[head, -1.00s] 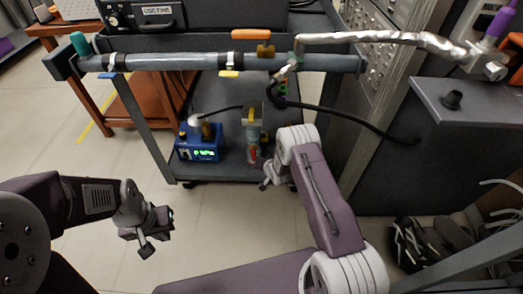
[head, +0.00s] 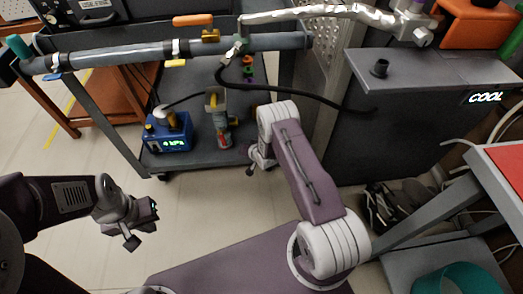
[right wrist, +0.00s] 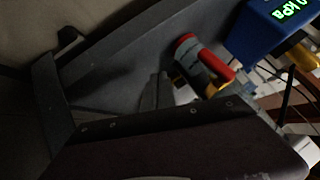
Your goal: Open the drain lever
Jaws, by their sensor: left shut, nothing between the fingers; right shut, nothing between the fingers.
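A small upright vessel (head: 217,112) with a tan top and a red part (head: 224,141) low on it stands on the cart's lower shelf. In the right wrist view a red bar (right wrist: 220,78) lies across a dark cylinder with a red end (right wrist: 187,48); I cannot tell for sure that this bar is the drain lever. My right gripper (head: 256,163) is shut and empty, to the right of the vessel and apart from it; its fingers show in the right wrist view (right wrist: 157,91), left of the red bar. My left gripper (head: 142,226) is shut and empty over the floor.
A blue box (head: 167,141) with a kPa display stands left of the vessel on the grey cart shelf (head: 205,155). A pipe (head: 120,57) with orange and yellow levers runs above. A black hose crosses to a grey cabinet (head: 420,70) at right. A red-topped table is at far right.

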